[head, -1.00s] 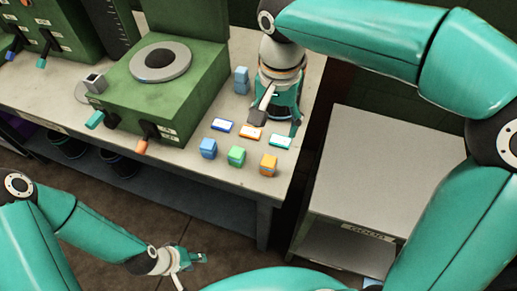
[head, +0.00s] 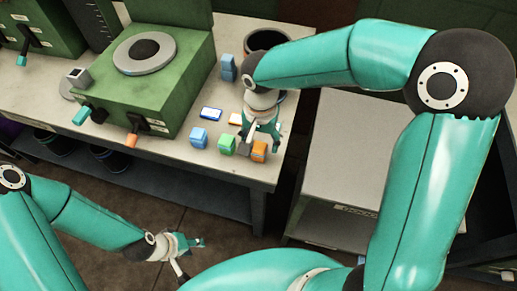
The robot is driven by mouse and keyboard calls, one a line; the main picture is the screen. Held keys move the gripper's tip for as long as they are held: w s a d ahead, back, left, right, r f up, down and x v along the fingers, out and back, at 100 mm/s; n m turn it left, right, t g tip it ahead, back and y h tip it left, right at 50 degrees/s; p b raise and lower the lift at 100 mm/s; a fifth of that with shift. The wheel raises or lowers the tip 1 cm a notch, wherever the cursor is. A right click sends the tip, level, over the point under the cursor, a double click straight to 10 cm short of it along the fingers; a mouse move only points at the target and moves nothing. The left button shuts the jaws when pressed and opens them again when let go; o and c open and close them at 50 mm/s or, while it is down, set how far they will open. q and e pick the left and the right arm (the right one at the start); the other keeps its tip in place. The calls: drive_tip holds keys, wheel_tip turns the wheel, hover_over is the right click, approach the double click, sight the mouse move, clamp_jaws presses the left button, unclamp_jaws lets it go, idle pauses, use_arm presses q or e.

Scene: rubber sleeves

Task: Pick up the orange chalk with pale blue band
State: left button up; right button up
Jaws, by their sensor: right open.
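The orange chalk (head: 259,151) is a small block near the front right edge of the bench, partly covered by my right gripper. Its band is too small and covered to make out clearly. My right gripper (head: 258,148) is open and points down right at the orange chalk, with its fingers at the chalk's upper part. I cannot tell whether they touch it. My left gripper (head: 190,257) hangs low in front of the bench, over the floor, with its fingers apart and empty.
A green block (head: 227,144) stands close left of the orange chalk, and a blue block (head: 199,138) further left. A taller blue piece (head: 228,68) and a green machine (head: 150,85) stand farther back. A grey cabinet (head: 340,150) is right.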

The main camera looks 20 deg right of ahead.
sight(259, 146)
drive_tip(key=shift+a+f, duration=0.1)
drive_tip(key=shift+f, duration=1.7)
clamp_jaws()
